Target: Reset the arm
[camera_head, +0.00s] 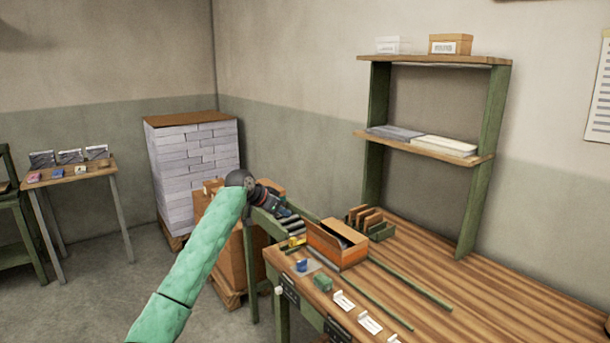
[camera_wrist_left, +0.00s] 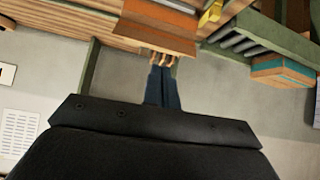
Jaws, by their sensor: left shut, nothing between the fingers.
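My left arm in its green sleeve reaches up from the bottom of the head view. My left gripper (camera_head: 288,212) is shut and empty, above the roller strip behind the workbench's left end. In the left wrist view its closed dark fingers (camera_wrist_left: 163,72) point toward an orange box, with nothing between them. The orange open box (camera_head: 338,243) stands on the workbench (camera_head: 490,290), to the right of and below the gripper; it also shows in the left wrist view (camera_wrist_left: 150,38). My right gripper is in neither view.
A green-framed shelf (camera_head: 425,145) stands at the back of the bench. A tall paper stack (camera_head: 195,165) stands behind my arm. The bench's right side is clear.

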